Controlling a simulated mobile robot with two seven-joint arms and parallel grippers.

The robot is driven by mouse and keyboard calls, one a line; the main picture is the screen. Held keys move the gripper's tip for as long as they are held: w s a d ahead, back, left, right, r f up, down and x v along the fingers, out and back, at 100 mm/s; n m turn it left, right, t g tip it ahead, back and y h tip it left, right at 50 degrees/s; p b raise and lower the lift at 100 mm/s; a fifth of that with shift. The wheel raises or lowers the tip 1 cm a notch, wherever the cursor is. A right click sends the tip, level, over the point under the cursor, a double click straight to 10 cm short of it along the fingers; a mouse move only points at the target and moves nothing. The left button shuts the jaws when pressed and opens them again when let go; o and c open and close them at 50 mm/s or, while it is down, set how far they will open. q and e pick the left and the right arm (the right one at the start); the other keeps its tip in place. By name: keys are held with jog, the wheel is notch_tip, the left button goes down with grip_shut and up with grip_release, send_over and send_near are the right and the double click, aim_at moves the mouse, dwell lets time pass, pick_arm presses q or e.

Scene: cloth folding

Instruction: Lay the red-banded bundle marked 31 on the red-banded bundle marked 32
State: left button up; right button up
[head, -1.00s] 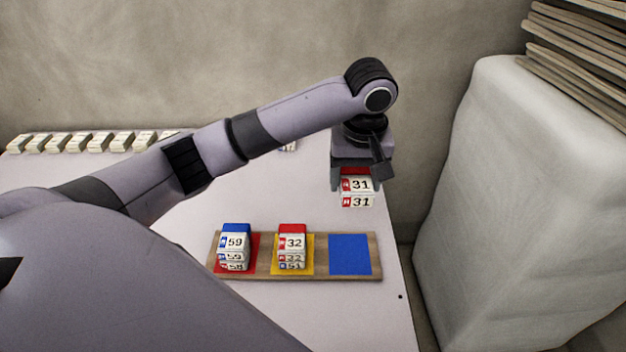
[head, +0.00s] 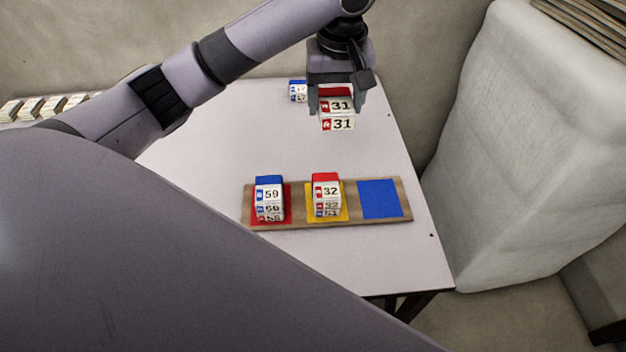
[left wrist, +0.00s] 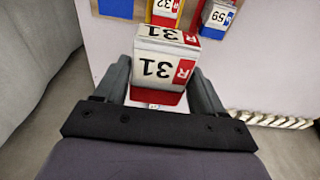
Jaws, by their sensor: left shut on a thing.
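The red-banded bundle marked 31 (head: 337,108) is held in my left gripper (head: 338,98), behind the board and apart from it. In the left wrist view the bundle (left wrist: 165,65) sits between the two fingers (left wrist: 162,95). The red-banded bundle marked 32 (head: 326,191) tops a stack on the yellow square of the wooden board; it also shows at the top of the left wrist view (left wrist: 166,8). My right gripper is not in view.
The wooden board (head: 297,215) also has a blue-banded stack marked 59 (head: 268,193) on its red square and an empty blue square (head: 380,198). A blue-banded bundle (head: 298,90) stands behind, beside my gripper. Several pale bundles (head: 50,105) line the far left. A large pale block (head: 510,150) stands right of the table (head: 345,262).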

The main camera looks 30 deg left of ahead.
aim_at(326, 184)
pick_arm(q)
jog(key=shift+s+a+r, duration=0.15)
jog(key=shift+s+a, duration=0.05)
jog(key=shift+a, duration=0.05)
notch_tip(326, 184, down, 20)
jog(key=shift+r+b, duration=0.1)
jog(key=shift+b, duration=0.25)
jog(key=o, duration=1)
jog(key=shift+f, duration=0.2)
jog(key=shift+o, duration=0.2)
notch_tip(326, 184, up, 12)
jog(key=s+d, duration=0.1)
jog(key=shift+s+p, duration=0.25)
jog(key=shift+p, duration=0.1)
